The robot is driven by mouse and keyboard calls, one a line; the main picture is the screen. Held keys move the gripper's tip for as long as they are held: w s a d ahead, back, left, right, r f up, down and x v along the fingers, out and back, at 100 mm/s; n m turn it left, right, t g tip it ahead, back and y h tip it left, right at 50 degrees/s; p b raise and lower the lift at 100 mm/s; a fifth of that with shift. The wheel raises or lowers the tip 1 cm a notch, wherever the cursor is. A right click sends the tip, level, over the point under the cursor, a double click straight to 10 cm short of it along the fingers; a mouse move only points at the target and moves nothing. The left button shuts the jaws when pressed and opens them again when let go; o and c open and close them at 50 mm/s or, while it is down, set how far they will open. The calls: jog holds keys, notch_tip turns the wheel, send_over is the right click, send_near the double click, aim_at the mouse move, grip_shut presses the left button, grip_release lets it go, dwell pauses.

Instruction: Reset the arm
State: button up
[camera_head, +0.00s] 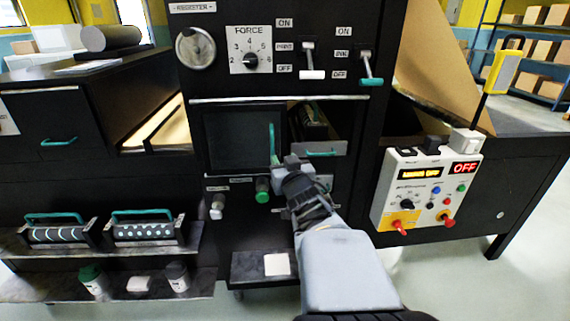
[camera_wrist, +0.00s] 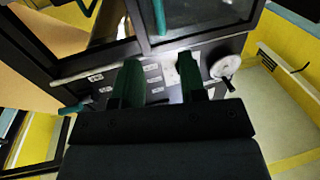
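My arm reaches up from the bottom of the head view to the front of a black machine (camera_head: 352,105). My gripper (camera_head: 284,163) is in front of the machine, just below and right of an upright green handle (camera_head: 272,143) on a dark window panel (camera_head: 238,138). I cannot tell whether it touches the handle. In the wrist view my gripper's two dark green fingers (camera_wrist: 160,75) are apart, with nothing held between them; the machine's labelled control panel (camera_wrist: 153,80) shows behind them.
An opening with a green-handled front (camera_head: 322,152) is right of the window. A control box (camera_head: 425,190) reading OFF stands farther right. Patterned rollers (camera_head: 145,232) sit on the left shelf (camera_head: 30,288) above jars. Levers (camera_head: 312,60) and a FORCE dial (camera_head: 250,58) are above.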

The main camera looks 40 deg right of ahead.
jog(key=shift+s+a, duration=0.15)
jog(key=shift+s, duration=0.2)
dwell(0.4)
jog(key=s+f+m+g+p, duration=0.1)
jog(key=s+f+g+p, duration=0.1)
jog(key=s+f+g, duration=0.5)
jog(key=s+a+r+n+g+y+p, duration=0.1)
jog(key=a+n+g+y+p, duration=0.4)
jog(key=a, duration=1.7)
jog(key=s+n+y+p, duration=0.1)
jog(key=y+p, duration=0.1)
jog(key=shift+a+r+g+y, duration=0.15)
jog(key=shift+r+g+y, duration=0.15)
jog(key=shift+r+g, duration=0.1)
